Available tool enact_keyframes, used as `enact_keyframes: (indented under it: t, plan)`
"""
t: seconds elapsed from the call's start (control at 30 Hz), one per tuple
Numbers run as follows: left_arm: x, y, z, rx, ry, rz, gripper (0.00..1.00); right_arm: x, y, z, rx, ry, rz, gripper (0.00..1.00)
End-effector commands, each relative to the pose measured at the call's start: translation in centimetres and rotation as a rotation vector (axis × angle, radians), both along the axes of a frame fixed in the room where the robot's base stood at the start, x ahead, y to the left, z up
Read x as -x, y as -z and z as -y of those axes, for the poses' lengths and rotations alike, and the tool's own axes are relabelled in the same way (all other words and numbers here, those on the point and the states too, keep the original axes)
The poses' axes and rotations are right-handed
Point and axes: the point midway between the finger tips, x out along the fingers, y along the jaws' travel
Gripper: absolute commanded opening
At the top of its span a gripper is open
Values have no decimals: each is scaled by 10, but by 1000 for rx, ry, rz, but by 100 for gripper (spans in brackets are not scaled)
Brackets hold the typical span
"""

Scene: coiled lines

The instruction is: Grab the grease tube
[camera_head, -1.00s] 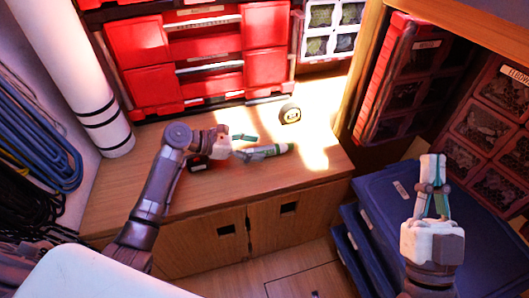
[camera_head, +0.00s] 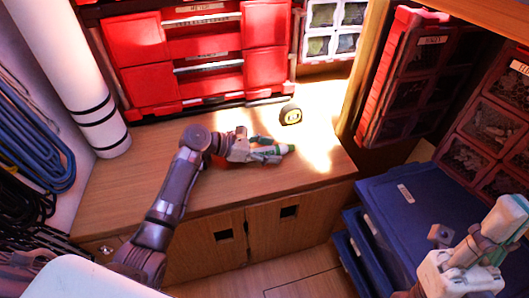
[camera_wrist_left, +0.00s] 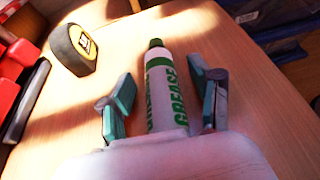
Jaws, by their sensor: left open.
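The grease tube (camera_wrist_left: 163,98) is white with green lettering and a green cap, and lies on the wooden bench top. In the head view its green-capped end (camera_head: 287,149) shows beyond my left gripper (camera_head: 268,150), which hides most of the rest. In the left wrist view my left gripper (camera_wrist_left: 164,88) is open, with one teal-padded finger on each side of the tube and gaps visible between. The tube's near end is hidden behind the gripper's body. My right gripper (camera_head: 498,230) is over the blue boxes at the lower right; its finger gap is unclear.
A yellow and black tape measure (camera_head: 291,115) stands on the bench (camera_head: 150,190), behind the tube. Red drawer units (camera_head: 200,60) line the back. A white roll (camera_head: 75,70) stands at the left. Blue boxes (camera_head: 400,215) are at the right. A red object (camera_head: 222,162) is partly hidden beneath my left gripper.

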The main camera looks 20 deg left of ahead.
Motion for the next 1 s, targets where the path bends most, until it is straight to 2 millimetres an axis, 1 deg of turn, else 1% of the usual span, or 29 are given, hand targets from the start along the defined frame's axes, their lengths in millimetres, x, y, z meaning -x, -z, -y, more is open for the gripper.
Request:
enact_keyframes:
  t: [0.07, 0.13, 0.23, 0.4, 0.47, 0.87, 0.93, 0.97, 1.0]
  plan:
    - [0, 0, 0, 0, 0, 0, 64, 0, 0, 0, 0, 0, -1, 0]
    - [0, 0, 0, 0, 0, 0, 54, 0, 0, 0, 1, 0, -2, 0]
    - [0, 0, 0, 0, 0, 0, 37, 0, -1, -8, 11, 0, -2, 0]
    - [0, 0, 0, 0, 0, 1, 9, 0, -2, -8, 10, -2, -2, 0]
    - [0, 0, 0, 0, 0, 1, 0, 0, -2, -8, 10, -2, -2, 0]
    - [0, -4, 0, 0, 0, 1, 0, -4, -3, -8, 14, 0, -16, 0]
    - [0, -6, 0, 0, 0, 1, 0, -11, -2, -8, 27, 5, -62, 0]
    - [0, -8, 0, 0, 1, 2, 0, -15, 0, -3, 27, 7, -81, 0]
    - [0, -10, 0, 0, 0, 2, 0, -20, 0, -3, 34, 8, -108, 0]
